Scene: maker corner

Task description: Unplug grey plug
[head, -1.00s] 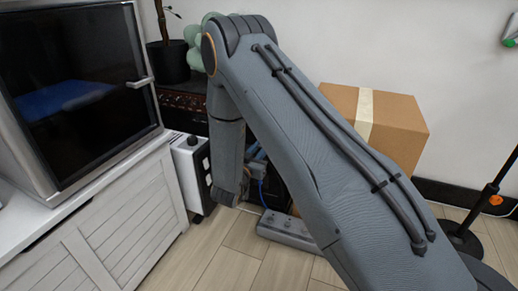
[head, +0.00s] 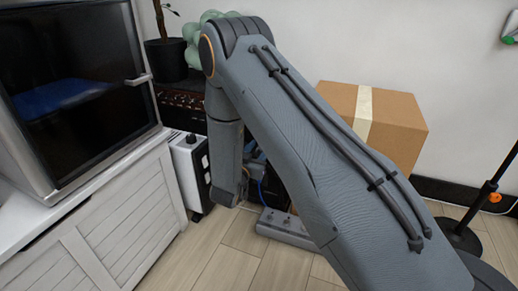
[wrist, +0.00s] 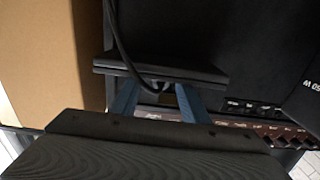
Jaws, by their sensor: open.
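In the wrist view, the two blue fingers of my gripper (wrist: 156,96) stand apart on either side of a dark cable end. Their tips reach a flat dark bar-shaped piece (wrist: 160,72). A dark cable (wrist: 113,42) comes down from the top and bends in between the fingers. The grey plug cannot be told apart clearly in this dark area; I cannot tell whether the fingers touch it. In the head view, my arm hides most of the gripper. A long grey power strip (head: 288,228) lies on the floor beyond it.
A cardboard box (head: 395,118) stands close at the right, also at the wrist view's left edge (wrist: 50,60). A dark amplifier with a knob panel (wrist: 240,138) is close by. A white cabinet (head: 100,215) stands left.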

